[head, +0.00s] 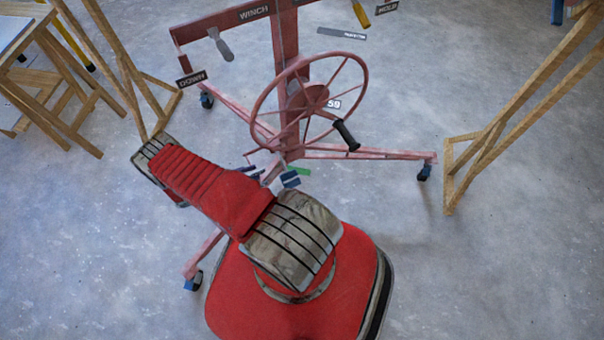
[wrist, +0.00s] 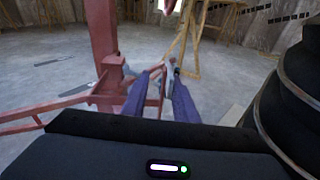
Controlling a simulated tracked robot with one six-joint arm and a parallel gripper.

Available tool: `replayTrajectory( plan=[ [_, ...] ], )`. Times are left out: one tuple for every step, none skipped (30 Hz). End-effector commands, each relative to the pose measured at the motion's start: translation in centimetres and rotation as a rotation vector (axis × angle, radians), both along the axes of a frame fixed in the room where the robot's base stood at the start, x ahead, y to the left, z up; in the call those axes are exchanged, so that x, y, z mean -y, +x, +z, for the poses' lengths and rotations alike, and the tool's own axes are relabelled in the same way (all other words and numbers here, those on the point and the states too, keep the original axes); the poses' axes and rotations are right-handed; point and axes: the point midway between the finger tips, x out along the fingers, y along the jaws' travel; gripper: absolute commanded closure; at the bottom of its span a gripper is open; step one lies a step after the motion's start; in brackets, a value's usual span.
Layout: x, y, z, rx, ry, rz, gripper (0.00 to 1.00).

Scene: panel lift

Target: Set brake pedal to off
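The red panel lift (head: 288,70) stands ahead of me with its upright mast and spread legs. Low at the mast's foot in the head view is a small blue part (head: 290,180) beside a green piece (head: 298,171). This looks like the brake pedal area, but I cannot tell the pedal's setting. My gripper (wrist: 160,80) shows two purple-blue fingers in the wrist view, apart with nothing clearly held between them. They point toward the lift's low red bars, and I cannot tell whether they touch anything. In the head view my red arm hides most of the gripper.
A large handwheel (head: 310,97) with a black handle sticks out above the lift's base. Wooden frames stand at the left (head: 60,90) and right (head: 500,120). The lift's legs end in casters (head: 424,172). Open grey floor lies at the lower right and lower left.

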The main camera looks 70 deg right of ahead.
Motion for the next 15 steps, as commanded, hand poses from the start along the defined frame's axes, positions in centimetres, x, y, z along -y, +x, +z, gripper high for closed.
replayTrajectory(
  plan=[
    [0.0,-1.3,-1.2,-0.028,-0.003,0.008,0.74],
    [0.0,-1.9,-1.8,-0.042,-0.006,0.013,0.74],
    [0.1,-2.8,-2.6,-0.061,-0.008,0.021,0.74],
    [0.1,-3.4,-3.2,-0.075,-0.009,0.027,0.74],
    [0.1,-4.1,-3.8,-0.088,-0.011,0.033,0.74],
    [0.1,-4.9,-4.5,-0.106,-0.014,0.041,0.74],
    [0.1,-5.5,-4.9,-0.119,-0.015,0.045,0.74],
    [0.1,-6.0,-5.4,-0.13,-0.018,0.05,0.74],
    [0.1,-6.7,-5.9,-0.143,-0.019,0.055,0.74],
    [0.1,-7.1,-6.2,-0.151,-0.02,0.06,0.74],
    [0.1,-7.5,-6.5,-0.159,-0.021,0.063,0.74],
    [0.1,-7.8,-6.8,-0.165,-0.022,0.067,0.74],
    [0.1,-8.1,-6.9,-0.17,-0.023,0.069,0.74],
    [0.1,-8.2,-7.0,-0.173,-0.024,0.07,0.74],
    [0.1,-8.4,-7.1,-0.176,-0.024,0.072,0.74]
  ],
)
